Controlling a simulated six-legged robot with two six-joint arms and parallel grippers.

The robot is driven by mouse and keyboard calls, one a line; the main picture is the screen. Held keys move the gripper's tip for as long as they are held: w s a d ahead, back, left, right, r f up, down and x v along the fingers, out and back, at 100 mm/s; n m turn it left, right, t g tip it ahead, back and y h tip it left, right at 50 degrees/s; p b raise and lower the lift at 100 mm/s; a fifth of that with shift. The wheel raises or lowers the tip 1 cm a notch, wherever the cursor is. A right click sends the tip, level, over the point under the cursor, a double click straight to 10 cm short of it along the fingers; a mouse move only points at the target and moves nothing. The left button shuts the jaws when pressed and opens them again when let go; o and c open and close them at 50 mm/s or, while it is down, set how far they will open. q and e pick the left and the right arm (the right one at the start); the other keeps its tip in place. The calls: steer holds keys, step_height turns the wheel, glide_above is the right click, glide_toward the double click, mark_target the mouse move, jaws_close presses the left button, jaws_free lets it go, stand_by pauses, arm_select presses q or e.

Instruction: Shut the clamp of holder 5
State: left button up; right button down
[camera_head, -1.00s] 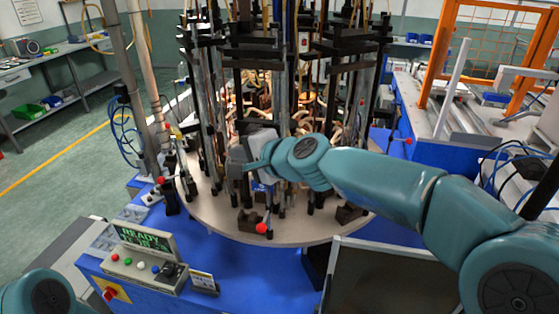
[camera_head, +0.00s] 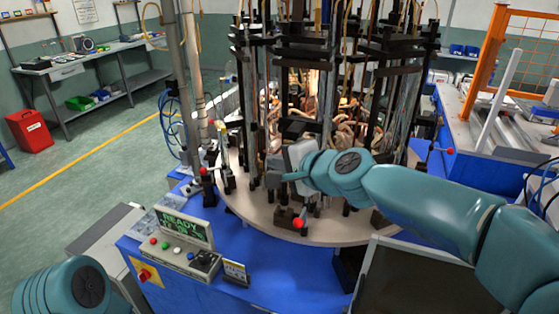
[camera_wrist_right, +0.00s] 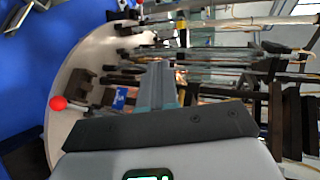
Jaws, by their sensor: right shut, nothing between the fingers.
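My right gripper (camera_head: 278,178) is shut and empty, in front of the tall rods on the round turntable (camera_head: 262,212). Its shut fingers (camera_wrist_right: 158,85) point in among the rods in the right wrist view. A clamp lever with a red ball knob (camera_head: 298,223) is at the turntable's front edge, just below the gripper and apart from it. The red knob also shows in the right wrist view (camera_wrist_right: 57,103), left of the fingers, beside a dark clamp block (camera_wrist_right: 80,83) and a small blue label (camera_wrist_right: 120,97). I cannot read the holder's number. My left gripper is out of view.
Other red-knobbed levers stand at the turntable's left (camera_head: 203,171) and right (camera_head: 450,151). A control box with a READY display (camera_head: 185,228) sits on the blue base (camera_head: 265,265). Glowing burners (camera_head: 325,110) are behind the gripper. Open floor lies at the left.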

steer(key=s+a+r+p, duration=0.4)
steer(key=s, duration=0.5)
steer(key=s+d+f+n+g+h+b, duration=0.1)
steer(key=d+f, duration=0.2)
steer(key=f, duration=0.8)
steer(key=s+d+f+n+g+h, duration=0.1)
steer(key=d+f+n+g+h, duration=0.15)
steer(key=f, duration=0.75)
steer(key=s+d+f+n+g+h+b, duration=0.1)
steer(key=d+f, duration=0.3)
steer(key=f, duration=0.7)
steer(key=s+d+f+n+g, duration=0.2)
steer(key=s+f+g, duration=0.1)
steer(key=s+f, duration=0.6)
steer(key=s+d+f+n+g+b, duration=0.1)
steer(key=s+d+f+n+g, duration=0.1)
steer(key=s+f, duration=0.8)
steer(key=shift+s+d+g+b, duration=0.3)
steer(key=shift+s+d+g, duration=0.25)
steer(key=shift+s, duration=0.55)
steer(key=shift+d, duration=0.1)
